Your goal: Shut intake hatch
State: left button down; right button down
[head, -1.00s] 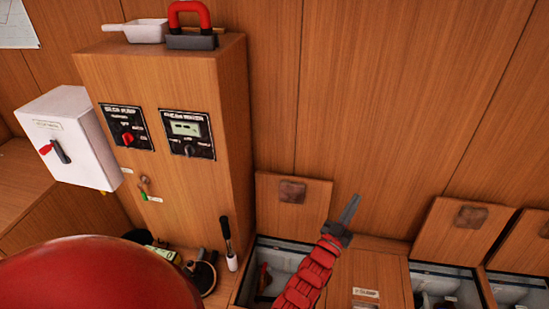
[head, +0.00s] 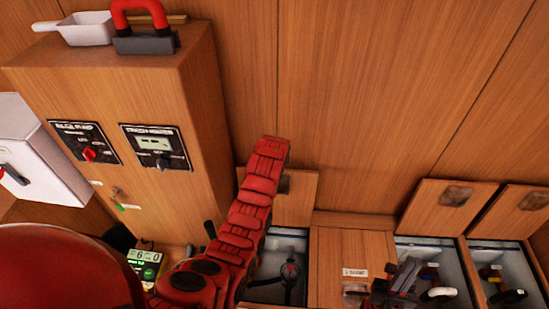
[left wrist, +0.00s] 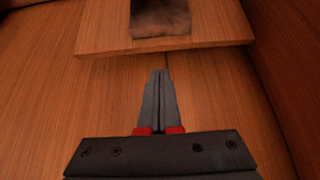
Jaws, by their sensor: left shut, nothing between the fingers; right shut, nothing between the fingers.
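Several raised wooden hatch lids stand along the back wall: one (head: 296,205) partly behind my left arm, one at middle right (head: 447,208) and one at far right (head: 512,214). Each has a dark patch. I cannot read which is the intake hatch. In the left wrist view a wooden lid (left wrist: 100,40) with a dark patch (left wrist: 160,18) lies ahead. My left gripper (left wrist: 160,74) is shut and empty, its tips just below the lid's edge in the picture; contact is unclear. The head view hides it behind my arm. My right gripper (head: 408,268) is shut and empty at the lower right.
Open bins (head: 288,243) under the lids hold items. A flat labelled wooden cover (head: 345,245) lies between them. A wooden cabinet (head: 170,85) with two control panels stands at left, with a white scoop (head: 85,30) and a red-handled object (head: 143,40) on top. A white box (head: 35,150) hangs beside it.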

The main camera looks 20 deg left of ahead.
pick_arm(q)
jog(key=p+x, duration=0.1)
jog(key=x, duration=0.2)
jog(key=shift+w+f, duration=0.25)
jog(key=shift+f, duration=0.05)
jog(key=shift+w+a+f, duration=0.1)
jog(key=shift+w+f, duration=0.3)
jog(key=shift+f, duration=0.1)
jog(key=shift+w+a+f, duration=0.1)
jog(key=shift+w+f, duration=0.15)
jog(key=shift+f, duration=0.3)
jog(key=shift+w+f, duration=0.3)
jog(key=shift+f, duration=0.35)
jog(key=shift+w+a+f, duration=0.1)
jog(key=shift+w, duration=0.15)
jog(key=shift+w+f+b, duration=0.15)
jog(key=shift+f+b, duration=0.2)
jog(key=shift+b, duration=0.1)
